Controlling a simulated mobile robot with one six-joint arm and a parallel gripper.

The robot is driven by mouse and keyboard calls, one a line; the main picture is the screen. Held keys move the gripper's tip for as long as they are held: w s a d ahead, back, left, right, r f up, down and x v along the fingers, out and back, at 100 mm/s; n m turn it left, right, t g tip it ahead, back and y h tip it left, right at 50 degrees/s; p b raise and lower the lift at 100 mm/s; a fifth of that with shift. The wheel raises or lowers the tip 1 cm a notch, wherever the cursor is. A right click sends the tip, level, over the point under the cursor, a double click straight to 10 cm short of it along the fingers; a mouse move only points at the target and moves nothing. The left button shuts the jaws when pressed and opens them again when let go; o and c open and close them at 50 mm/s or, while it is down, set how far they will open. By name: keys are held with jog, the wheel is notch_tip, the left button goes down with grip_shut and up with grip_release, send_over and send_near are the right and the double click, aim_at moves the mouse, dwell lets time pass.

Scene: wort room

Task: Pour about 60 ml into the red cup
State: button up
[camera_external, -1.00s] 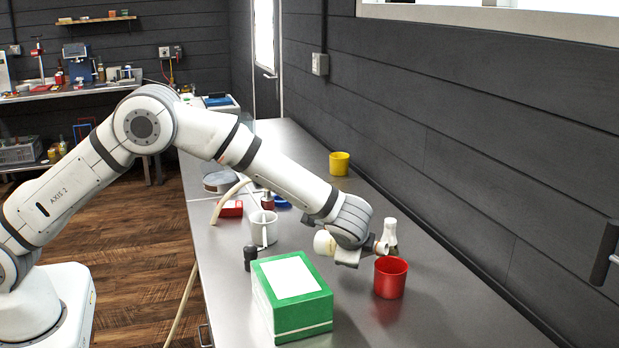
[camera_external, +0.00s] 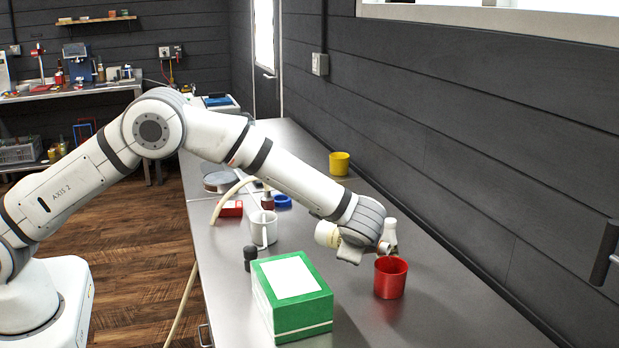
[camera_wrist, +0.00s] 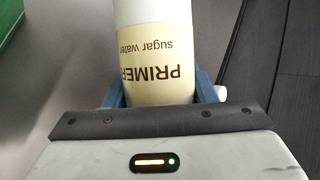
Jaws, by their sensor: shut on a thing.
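The red cup (camera_external: 390,278) stands upright on the bench in the external view, right of the green box. My gripper (camera_wrist: 158,92) is shut on a cream bottle (camera_wrist: 155,60), whose label reads "PRIMER sugar water" upside down in the wrist view. In the external view the bottle's base end (camera_external: 327,234) shows left of my wrist. The bottle looks tilted, base end raised and mouth end to the right, close above the cup's rim. My wrist hides its middle. No stream of liquid can be made out, and the cup's inside is too small to judge.
The green box (camera_external: 303,312) is close on the left. A white mug (camera_external: 263,230), a dark upright object (camera_external: 250,258) and a yellow cup (camera_external: 339,163) stand farther off. The bench right of the red cup is clear.

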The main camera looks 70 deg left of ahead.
jog(key=shift+s+a+r, duration=0.1)
jog(key=shift+a+r, duration=0.05)
dwell(0.6)
jog(key=shift+s+a+r+m+g+y+p, duration=0.1)
jog(key=shift+r+m+g+y+p, duration=0.2)
jog(key=shift+r+g+y+p, duration=0.25)
dwell(1.5)
notch_tip(320, 180, down, 2)
jog(key=shift+s+a+f+n+t+h+b, duration=0.15)
jog(key=shift+n+t+h+b, duration=0.35)
jog(key=shift+b, duration=0.7)
jog(key=shift+f+t+h+b, duration=0.25)
jog(key=shift+f+h+b, duration=0.15)
jog(key=shift+h, duration=0.25)
jog(key=shift+r, duration=0.15)
jog(key=shift+f+n+t+h+b, duration=0.3)
jog(key=shift+f+h+b, duration=0.1)
jog(key=shift+s, duration=0.15)
